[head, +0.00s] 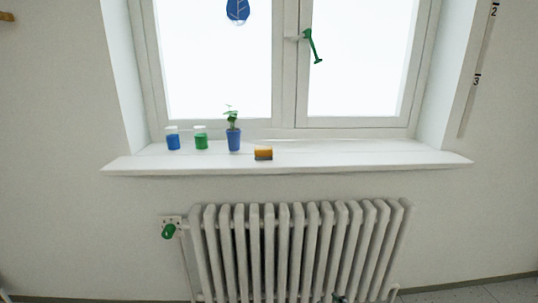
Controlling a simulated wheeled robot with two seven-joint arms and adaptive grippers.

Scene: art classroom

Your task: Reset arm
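Neither of my grippers can be made out in the head view, and no arm comes in from the left or right. A small dark green thing (338,298) shows at the bottom edge in front of the radiator, mostly cut off; I cannot tell what it is.
A white radiator (270,250) with a green valve knob (169,231) stands below the white windowsill (370,157). On the sill are a blue jar (173,141), a green jar (201,141), a plant in a blue pot (234,140) and an orange-and-grey block (263,154). The window has a green handle (313,46).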

